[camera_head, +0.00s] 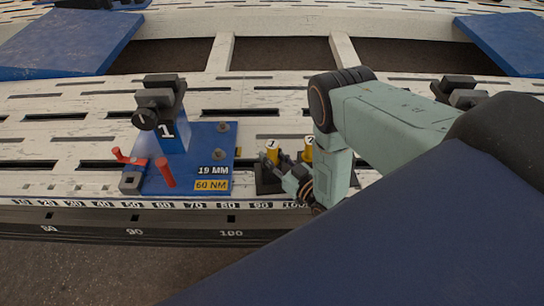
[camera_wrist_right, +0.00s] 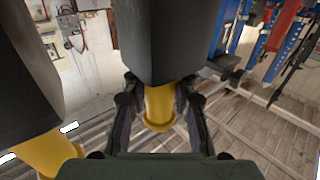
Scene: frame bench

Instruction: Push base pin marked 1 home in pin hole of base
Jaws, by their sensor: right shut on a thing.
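The base pin marked 1 (camera_head: 272,147) is yellow and stands upright at a black holder on the bench. My right gripper (camera_head: 287,170) comes in from the right, low beside it. In the right wrist view the fingers are shut around a yellow pin (camera_wrist_right: 159,108), which adjoins a large dark block; it appears to be pin 1. The blue base (camera_head: 203,180) lies to the left, apart from the gripper, with a post marked 1 (camera_head: 166,133) and a dark clamp-like top. I cannot make out its pin hole. My left gripper is not in view.
A second yellow pin, marked 2 (camera_head: 307,146), stands close to the right of pin 1, partly behind my arm. The slotted bench (camera_head: 50,145) is clear at the left.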

